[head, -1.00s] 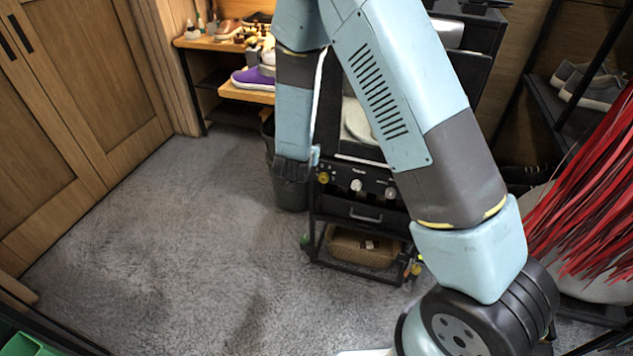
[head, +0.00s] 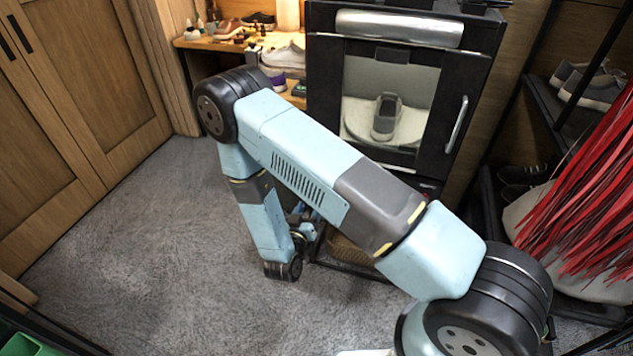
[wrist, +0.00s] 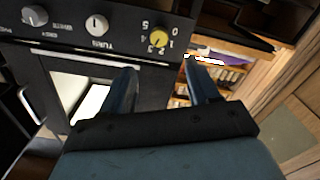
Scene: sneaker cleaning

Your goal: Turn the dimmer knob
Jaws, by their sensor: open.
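The cabinet's black control panel (wrist: 125,42) shows upside down in the wrist view. It carries a yellow knob (wrist: 157,33) beside a number scale, a pale middle knob (wrist: 97,24) and a grey knob (wrist: 34,15). The lettering is too small to tell which is the dimmer. My gripper (wrist: 160,67) is open and empty. Its two dark blue fingers point toward the panel, and the yellow knob shows just beyond the gap between the tips, apart from them. In the head view my arm hides the panel, the knobs and most of the gripper.
The cabinet (head: 460,70) has a glazed door with a handle and a grey shoe (head: 386,117) inside. A wooden shelf (head: 205,42) with shoes stands behind left. A red-stranded bundle (head: 590,180) is at right. Carpet (head: 160,230) is clear at left.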

